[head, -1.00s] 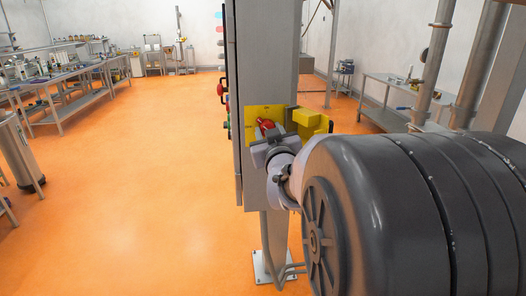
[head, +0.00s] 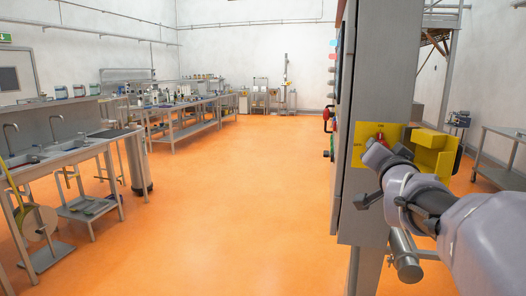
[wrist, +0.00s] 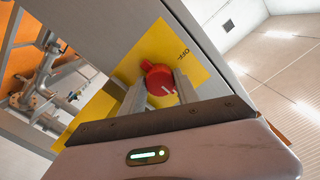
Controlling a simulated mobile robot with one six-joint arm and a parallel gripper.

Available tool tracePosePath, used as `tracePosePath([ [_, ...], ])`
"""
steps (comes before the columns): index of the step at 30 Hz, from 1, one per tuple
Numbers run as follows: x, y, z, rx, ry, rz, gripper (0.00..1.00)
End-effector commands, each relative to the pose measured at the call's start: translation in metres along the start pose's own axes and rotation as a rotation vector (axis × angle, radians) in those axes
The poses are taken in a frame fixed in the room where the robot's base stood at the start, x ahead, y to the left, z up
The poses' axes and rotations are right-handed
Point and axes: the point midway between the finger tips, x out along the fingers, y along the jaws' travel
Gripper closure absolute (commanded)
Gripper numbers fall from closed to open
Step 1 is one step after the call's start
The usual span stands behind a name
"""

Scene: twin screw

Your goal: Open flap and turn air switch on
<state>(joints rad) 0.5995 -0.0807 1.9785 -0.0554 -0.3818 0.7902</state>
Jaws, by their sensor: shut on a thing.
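In the head view, my gripper (head: 374,150) is at the yellow plate (head: 362,134) on the grey cabinet's side, hiding most of the red knob (head: 379,137). The yellow flap (head: 433,149) stands open, swung out to the right of the plate.
The grey cabinet (head: 376,85) has red and green controls on its left face. A sink bench (head: 75,152) and workbenches line the left. Another bench (head: 506,140) stands at the right. The orange floor (head: 220,210) between is clear.

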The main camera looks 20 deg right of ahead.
Motion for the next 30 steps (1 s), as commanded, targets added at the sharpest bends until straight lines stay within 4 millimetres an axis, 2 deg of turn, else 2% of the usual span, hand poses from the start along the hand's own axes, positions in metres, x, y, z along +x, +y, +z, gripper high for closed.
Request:
tracePosePath([
  [20,0.0001,-0.0013,-0.0015,0.055,0.003,-0.003,1.0],
  [21,0.0001,-0.0013,-0.0015,0.055,0.003,-0.003,0.57],
  [24,0.0001,-0.001,-0.0012,0.054,0.002,-0.002,0.41],
  [30,0.0001,-0.0005,-0.0006,0.054,0.001,-0.001,0.41],
])
